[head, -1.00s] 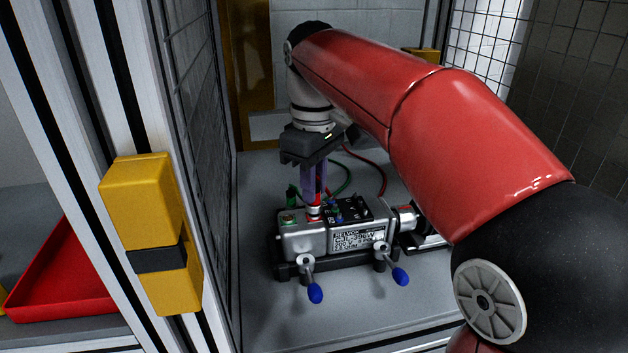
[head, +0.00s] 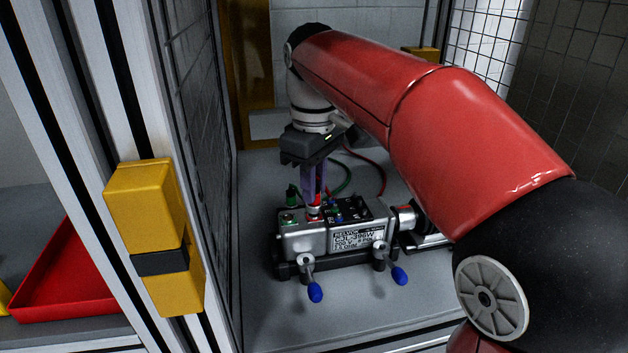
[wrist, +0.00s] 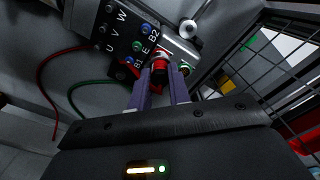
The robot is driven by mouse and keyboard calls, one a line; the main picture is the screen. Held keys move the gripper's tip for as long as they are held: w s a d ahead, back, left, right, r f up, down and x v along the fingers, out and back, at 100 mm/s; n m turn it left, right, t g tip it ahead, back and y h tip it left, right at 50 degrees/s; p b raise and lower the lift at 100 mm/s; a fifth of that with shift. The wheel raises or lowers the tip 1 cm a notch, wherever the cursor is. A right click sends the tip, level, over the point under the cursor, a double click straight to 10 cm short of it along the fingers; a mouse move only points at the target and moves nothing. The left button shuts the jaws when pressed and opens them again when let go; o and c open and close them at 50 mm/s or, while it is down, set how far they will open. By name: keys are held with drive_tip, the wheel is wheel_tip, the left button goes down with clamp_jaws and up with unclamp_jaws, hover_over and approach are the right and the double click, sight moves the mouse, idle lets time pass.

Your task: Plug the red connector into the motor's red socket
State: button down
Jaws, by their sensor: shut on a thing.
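The motor (head: 330,238) is a silver block with a black terminal strip and a printed label, held in a fixture on the bench. My gripper (head: 315,200) points down over the motor's left part, its purple fingers shut on the red connector (head: 315,210). In the wrist view, the red connector (wrist: 160,64) sits between the fingertips (wrist: 160,78), at the motor's face beside a green-ringed socket (wrist: 186,68). The red socket is hidden under the connector and fingers, so I cannot tell how deep the connector sits.
A green connector (head: 291,197) stands behind the motor's left end. Red (head: 378,172) and green (head: 345,178) cables curve behind. Two blue-tipped clamp handles (head: 315,291) stick out in front. A mesh panel (head: 200,150) stands left. The bench front is clear.

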drive_tip(key=shift+f, duration=0.45)
idle(0.4)
drive_tip(key=c, duration=1.2)
unclamp_jaws()
drive_tip(key=shift+c, duration=0.2)
drive_tip(key=shift+r, duration=0.1)
wheel_tip(320, 180, up, 7)
drive_tip(key=shift+r+p, duration=0.1)
drive_tip(key=shift+p, duration=0.6)
drive_tip(key=shift+d+r, duration=0.1)
drive_tip(key=s+d+f+m+t, duration=0.2)
drive_tip(key=s+d+f+m, duration=0.1)
drive_tip(key=s+d+f, duration=0.1)
drive_tip(key=s+d+f+m+t, duration=0.1)
drive_tip(key=s+d+f+m, duration=0.3)
drive_tip(key=s+f, duration=0.3)
drive_tip(key=s+d+f+m+t, duration=0.2)
drive_tip(key=s+d+f+m, duration=0.2)
drive_tip(key=s+d+f, duration=0.2)
drive_tip(key=shift+s+d+t, duration=0.1)
drive_tip(key=shift+s+t, duration=0.2)
drive_tip(key=shift+s, duration=0.1)
